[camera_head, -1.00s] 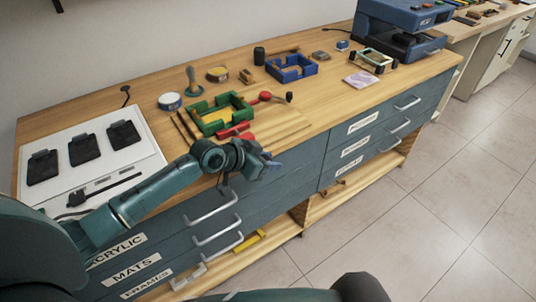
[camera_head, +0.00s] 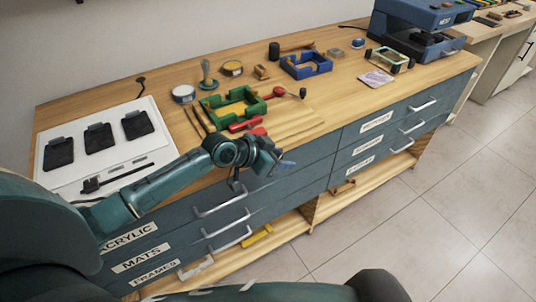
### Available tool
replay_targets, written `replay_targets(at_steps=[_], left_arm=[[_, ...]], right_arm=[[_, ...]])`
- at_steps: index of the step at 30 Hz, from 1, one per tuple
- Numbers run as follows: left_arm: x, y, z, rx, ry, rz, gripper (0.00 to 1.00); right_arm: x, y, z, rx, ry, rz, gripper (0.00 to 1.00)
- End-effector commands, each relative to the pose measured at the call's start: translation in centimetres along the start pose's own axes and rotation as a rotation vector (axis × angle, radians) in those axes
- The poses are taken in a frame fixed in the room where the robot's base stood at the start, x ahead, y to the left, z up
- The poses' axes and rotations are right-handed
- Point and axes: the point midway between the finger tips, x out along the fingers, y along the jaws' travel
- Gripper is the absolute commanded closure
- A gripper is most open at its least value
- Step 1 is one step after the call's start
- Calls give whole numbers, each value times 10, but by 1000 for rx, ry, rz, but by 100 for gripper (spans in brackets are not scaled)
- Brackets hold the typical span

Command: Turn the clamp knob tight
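A green corner-clamp frame (camera_head: 261,105) lies on the wooden bench top with wooden strips in it. A red clamp part (camera_head: 276,92) joins its right side, with a dark round knob (camera_head: 302,93) at the outer end. Another red part (camera_head: 245,125) lies along its front side. My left gripper (camera_head: 286,166) is in front of the bench's front edge, below and apart from the clamp and knob. Its fingers are small and seen at an angle, so I cannot tell whether they are open. My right gripper is not in view.
A blue frame (camera_head: 306,72) stands behind the clamp, with tins (camera_head: 183,94) and small tools nearby. A white panel with black pads (camera_head: 157,154) lies at left. Drawer handles (camera_head: 222,203) jut out below the gripper.

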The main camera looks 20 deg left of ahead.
Motion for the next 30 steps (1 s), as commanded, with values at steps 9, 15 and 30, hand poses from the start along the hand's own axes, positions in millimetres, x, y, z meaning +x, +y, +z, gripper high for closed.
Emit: replay_targets(at_steps=[9,15,30], left_arm=[[-64,-1,2,4,-4,-2,56],[-104,1,2,4,-4,2,56],[-126,1,0,-1,0,2,56]], right_arm=[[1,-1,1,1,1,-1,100],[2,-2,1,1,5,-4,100],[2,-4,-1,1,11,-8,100]])
